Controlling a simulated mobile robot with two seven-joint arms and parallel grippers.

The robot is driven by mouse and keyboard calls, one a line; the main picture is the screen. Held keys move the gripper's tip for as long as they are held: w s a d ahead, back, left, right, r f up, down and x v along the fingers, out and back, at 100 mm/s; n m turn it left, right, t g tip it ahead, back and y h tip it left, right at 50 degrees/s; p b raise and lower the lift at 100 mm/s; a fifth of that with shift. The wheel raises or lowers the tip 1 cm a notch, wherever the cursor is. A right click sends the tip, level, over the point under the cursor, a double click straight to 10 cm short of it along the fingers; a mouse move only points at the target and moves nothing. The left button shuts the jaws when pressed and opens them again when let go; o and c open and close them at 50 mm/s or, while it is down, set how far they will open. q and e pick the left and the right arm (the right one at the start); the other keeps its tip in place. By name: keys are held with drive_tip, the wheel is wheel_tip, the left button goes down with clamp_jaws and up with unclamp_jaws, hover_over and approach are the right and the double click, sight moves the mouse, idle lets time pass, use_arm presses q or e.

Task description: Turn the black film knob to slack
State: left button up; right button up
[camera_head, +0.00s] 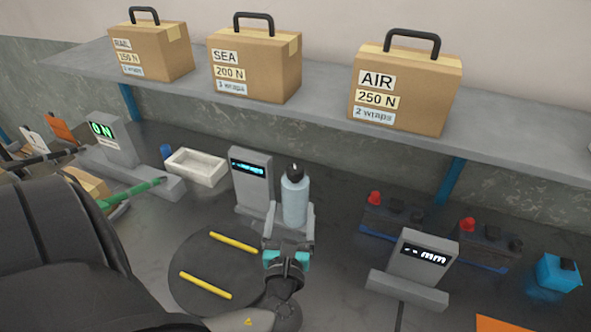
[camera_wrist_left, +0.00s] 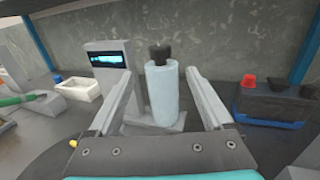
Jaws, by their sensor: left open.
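The black film knob (camera_head: 295,170) sits on top of an upright pale blue film roll (camera_head: 294,200), beside a grey post with a lit blue display (camera_head: 251,170). In the left wrist view the knob (camera_wrist_left: 160,52) is above and beyond my fingertips, and the roll (camera_wrist_left: 161,95) shows between them. My left gripper (camera_head: 289,212) is open and empty, with its fingers apart on either side of the roll in the picture. It is lower than the knob and not touching it. I cannot tell how far the fingers reach around the roll. My right gripper is not in view.
A dark round turntable (camera_head: 215,265) with two yellow strips lies left of my left gripper. A white tray (camera_head: 197,167), a gauge reading mm (camera_head: 420,257) and batteries (camera_head: 487,247) stand around. A shelf (camera_head: 325,108) with three labelled boxes runs above.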

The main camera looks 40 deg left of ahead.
sight(295, 180)
use_arm(q)
drive_tip(key=x, duration=1.2)
drive_tip(key=shift+w+a+b, duration=0.25)
drive_tip(key=shift+b, duration=0.1)
drive_tip(key=shift+c, duration=0.3)
drive_tip(key=c, duration=0.3)
clamp_jaws()
drive_tip(key=shift+n+g+y, duration=0.4)
drive_tip(key=shift+y, duration=0.1)
